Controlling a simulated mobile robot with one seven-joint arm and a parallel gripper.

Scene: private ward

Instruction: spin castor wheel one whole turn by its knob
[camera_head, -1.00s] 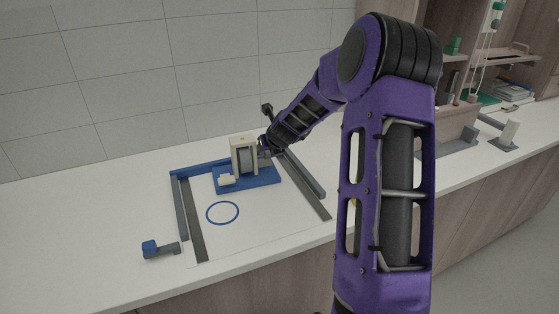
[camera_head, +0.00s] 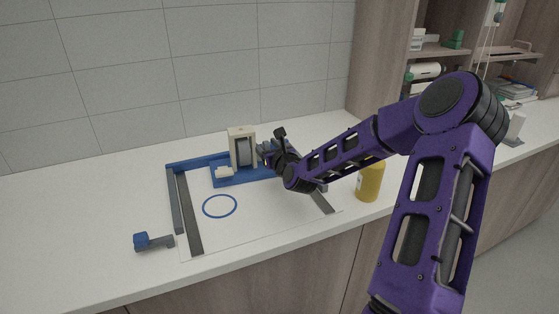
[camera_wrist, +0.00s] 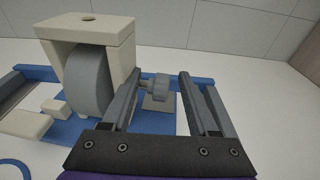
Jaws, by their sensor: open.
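The castor wheel (camera_wrist: 90,82) is a grey disc standing upright in a cream housing (camera_wrist: 118,45) on a blue base plate (camera_wrist: 70,135). In the head view the wheel (camera_head: 243,152) and housing stand at the back of the work area. A grey knob (camera_wrist: 158,86) sticks out on the right side of the housing. My gripper (camera_wrist: 160,82) is open, with one finger on each side of the knob in the wrist view. I cannot tell whether either finger touches it. In the head view my gripper (camera_head: 265,152) is just right of the housing, and the knob is hidden.
A blue ring outline (camera_head: 220,206) lies on the white board in front. Dark grey rails (camera_head: 190,225) border the board. A small blue-and-grey part (camera_head: 152,241) lies front left. The left counter is clear.

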